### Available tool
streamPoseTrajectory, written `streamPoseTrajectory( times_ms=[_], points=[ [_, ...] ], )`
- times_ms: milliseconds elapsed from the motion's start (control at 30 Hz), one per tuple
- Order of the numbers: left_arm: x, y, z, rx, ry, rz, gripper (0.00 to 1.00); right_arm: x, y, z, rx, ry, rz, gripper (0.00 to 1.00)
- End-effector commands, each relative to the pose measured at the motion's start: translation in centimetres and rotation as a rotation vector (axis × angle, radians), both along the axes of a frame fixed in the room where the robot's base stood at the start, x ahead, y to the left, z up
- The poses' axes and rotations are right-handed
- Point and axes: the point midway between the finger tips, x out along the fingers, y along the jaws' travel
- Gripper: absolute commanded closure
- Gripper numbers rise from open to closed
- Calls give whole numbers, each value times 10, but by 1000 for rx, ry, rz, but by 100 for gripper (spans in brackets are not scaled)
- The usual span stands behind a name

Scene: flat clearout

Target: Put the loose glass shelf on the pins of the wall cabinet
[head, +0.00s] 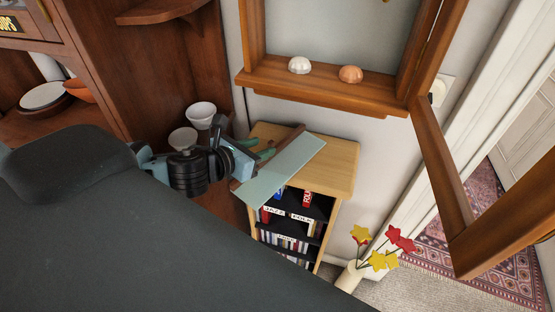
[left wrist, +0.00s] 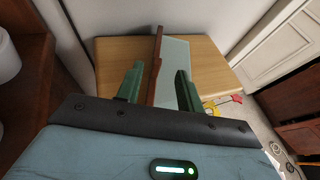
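The loose glass shelf (head: 285,168) is a pale green pane on top of the low bookcase (head: 340,160), reaching past its front-left edge. A brown strip (head: 290,139) runs along its far-left side; I cannot tell whether they are joined. The pane also shows in the left wrist view (left wrist: 173,62). My left gripper (head: 246,158) is at the pane's near-left end. Its green fingers (left wrist: 158,88) stand apart on either side of the strip and part of the pane, with a gap visible. The wall cabinet (head: 320,88) hangs above, its door open; its pins are not clearly visible. My right gripper is out of view.
A white shell-like object (head: 299,65) and an orange one (head: 350,74) sit on the cabinet floor. The open door frame (head: 440,180) juts out at right. Flowers (head: 380,250) stand low in front. White bowls (head: 201,110) are beside my left wrist.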

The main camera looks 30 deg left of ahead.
Motion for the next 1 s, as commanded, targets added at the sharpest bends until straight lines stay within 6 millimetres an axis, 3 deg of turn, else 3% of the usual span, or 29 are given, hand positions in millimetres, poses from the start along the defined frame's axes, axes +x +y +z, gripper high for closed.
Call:
streamPoseTrajectory(
  times_ms=[233,567,833,1000],
  points=[
    [30,-1,-10,-3,-3,0,63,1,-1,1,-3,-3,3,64],
    [34,-2,-13,0,-2,-1,63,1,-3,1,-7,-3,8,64],
    [34,-2,-13,0,-1,-1,98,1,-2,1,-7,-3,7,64],
    [34,-2,-13,0,-2,-1,100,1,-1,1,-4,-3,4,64]
  ],
)
